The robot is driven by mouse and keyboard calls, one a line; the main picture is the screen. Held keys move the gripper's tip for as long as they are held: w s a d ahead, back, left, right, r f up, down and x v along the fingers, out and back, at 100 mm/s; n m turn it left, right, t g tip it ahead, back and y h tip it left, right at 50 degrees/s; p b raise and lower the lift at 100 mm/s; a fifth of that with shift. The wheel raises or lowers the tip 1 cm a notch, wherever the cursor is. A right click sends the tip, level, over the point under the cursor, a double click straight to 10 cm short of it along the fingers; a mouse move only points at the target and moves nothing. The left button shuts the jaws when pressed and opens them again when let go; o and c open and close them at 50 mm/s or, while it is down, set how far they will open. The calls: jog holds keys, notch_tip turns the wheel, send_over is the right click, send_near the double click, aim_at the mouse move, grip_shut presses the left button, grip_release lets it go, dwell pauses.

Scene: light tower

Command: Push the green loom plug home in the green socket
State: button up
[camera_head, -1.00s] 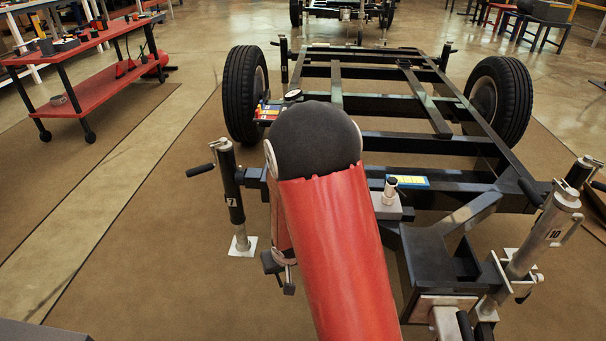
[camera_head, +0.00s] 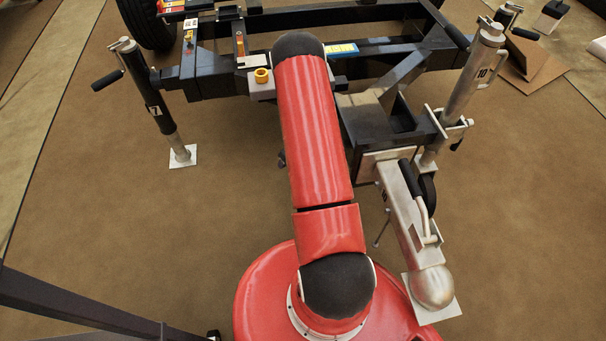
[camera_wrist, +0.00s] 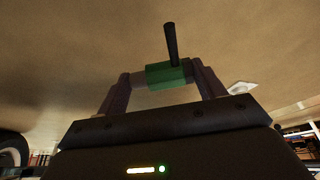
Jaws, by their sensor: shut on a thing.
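In the wrist view my gripper (camera_wrist: 167,77) is shut on the green loom plug (camera_wrist: 166,74). The plug is a short green cylinder lying across between the two fingers. A thin black piece, perhaps its cable, sticks up from it. Behind the plug there is only plain brown floor or matting, and nothing touches it that I can see. In the head view my red arm covers the middle, and the gripper and plug do not show. I cannot make out the green socket in either view.
The dark trailer frame (camera_head: 213,82) lies across the top of the head view. A grey box with a yellow cap (camera_head: 262,76) sits beside my arm. Jack stands rise at left (camera_head: 152,105) and right (camera_head: 470,75). A silver coupling (camera_head: 412,230) projects towards me at right. Brown matting is clear at left.

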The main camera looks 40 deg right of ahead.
jog(key=shift+s+d+f, duration=0.25)
jog(key=shift+d+f, duration=0.2)
jog(key=shift+f, duration=0.1)
jog(key=shift+s+d+f, duration=0.2)
jog(key=shift+d+f, duration=0.2)
jog(key=shift+f, duration=0.1)
jog(key=shift+f, duration=0.1)
notch_tip(320, 180, down, 9)
jog(key=shift+f+b, duration=0.2)
jog(key=shift+b, duration=0.9)
jog(key=shift+f, duration=0.3)
jog(key=o, duration=1.1)
jog(key=shift+r, duration=0.1)
